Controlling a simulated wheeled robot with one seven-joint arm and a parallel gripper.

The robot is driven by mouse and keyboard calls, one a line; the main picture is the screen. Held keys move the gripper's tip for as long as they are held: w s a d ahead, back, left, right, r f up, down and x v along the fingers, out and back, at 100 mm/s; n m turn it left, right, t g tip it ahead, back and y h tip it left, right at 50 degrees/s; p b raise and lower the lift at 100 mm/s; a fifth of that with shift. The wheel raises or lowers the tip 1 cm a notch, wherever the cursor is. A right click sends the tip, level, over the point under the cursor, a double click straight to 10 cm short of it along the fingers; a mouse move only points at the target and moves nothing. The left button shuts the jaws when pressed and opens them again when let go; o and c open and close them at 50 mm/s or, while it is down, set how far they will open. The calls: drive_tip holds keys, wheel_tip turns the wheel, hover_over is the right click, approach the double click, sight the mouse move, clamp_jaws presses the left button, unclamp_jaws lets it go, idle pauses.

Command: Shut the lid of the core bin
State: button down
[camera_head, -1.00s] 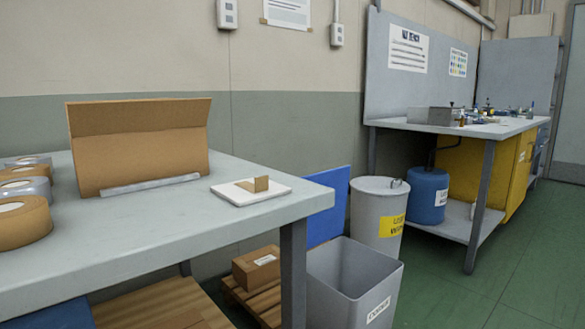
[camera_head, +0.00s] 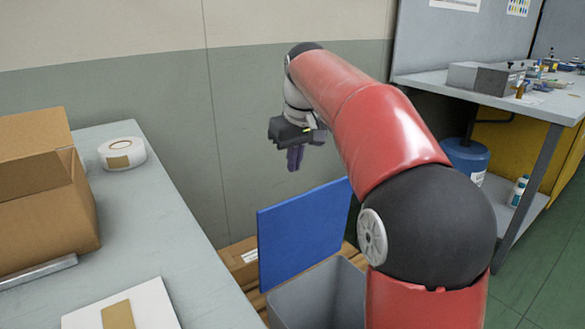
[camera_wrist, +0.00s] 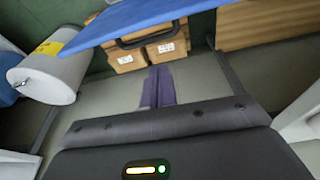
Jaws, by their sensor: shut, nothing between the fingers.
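The core bin (camera_head: 318,297) is a grey open-topped bin beside the table, partly hidden by my arm. Its blue lid (camera_head: 300,236) stands open, roughly upright at the bin's back edge. The lid also crosses the top of the wrist view (camera_wrist: 150,22), with a dark handle (camera_wrist: 150,38) at its edge. My gripper (camera_head: 295,160) is shut and empty, fingers pointing down, above the lid in the head view. Its purple fingertips show in the wrist view (camera_wrist: 158,84), apart from the lid.
A grey table (camera_head: 165,230) with a cardboard box (camera_head: 45,190) and a tape roll (camera_head: 122,153) is at left. Small cartons (camera_wrist: 145,55) stand behind the lid. A lidded waste bin (camera_wrist: 50,65) is close by. A workbench (camera_head: 500,90) stands at right.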

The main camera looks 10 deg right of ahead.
drive_tip(key=w+f+b, duration=0.2)
drive_tip(key=w+f, duration=0.4)
drive_tip(key=f, duration=0.3)
drive_tip(key=shift+s+d+r+n+g, duration=0.1)
drive_tip(key=shift+s+d, duration=0.05)
drive_tip(key=shift+s, duration=0.4)
drive_tip(key=shift+s+d+r+n+g, duration=0.1)
drive_tip(key=shift+s+d, duration=0.1)
drive_tip(key=shift+s, duration=0.35)
drive_tip(key=shift+s+d+r+n+g, duration=0.1)
drive_tip(key=shift+s+d, duration=0.05)
drive_tip(key=shift+s, duration=0.4)
drive_tip(key=shift+f+b, duration=0.1)
drive_tip(key=shift+b, duration=0.2)
